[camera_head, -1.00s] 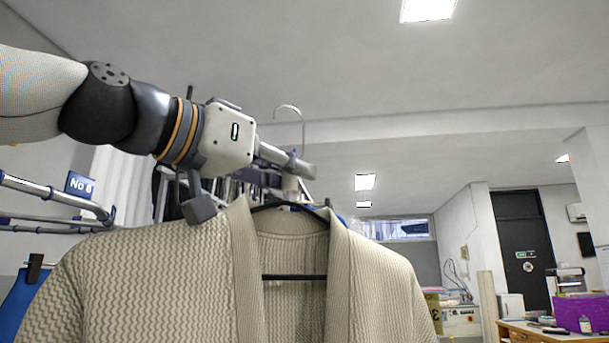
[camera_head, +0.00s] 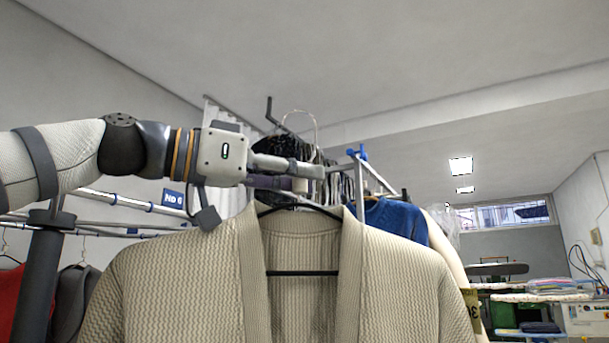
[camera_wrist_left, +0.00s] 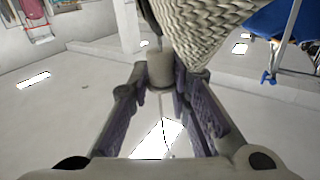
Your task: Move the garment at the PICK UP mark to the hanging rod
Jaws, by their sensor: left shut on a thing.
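The garment is a beige knit cardigan (camera_head: 190,290) on a black hanger (camera_head: 302,273). It hangs upright in front of me and fills the lower middle of the head view. My left gripper (camera_head: 306,180) is shut on the hanger's neck, just above the collar. The wire hook (camera_head: 316,125) sticks up free above the fingers. In the left wrist view the gripper (camera_wrist_left: 160,70) is closed at the neck, with the knit cloth (camera_wrist_left: 205,30) beside it. A metal hanging rod (camera_head: 125,200) runs at the left, behind the arm. My right gripper is out of view.
A blue "No 6" sign (camera_head: 172,199) is by the left rod. Red (camera_head: 12,300) and grey (camera_head: 75,300) garments hang at the far left. Behind the cardigan, another rack (camera_head: 375,175) carries clothes, including a blue garment (camera_head: 395,218). Folded items lie on tables at right.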

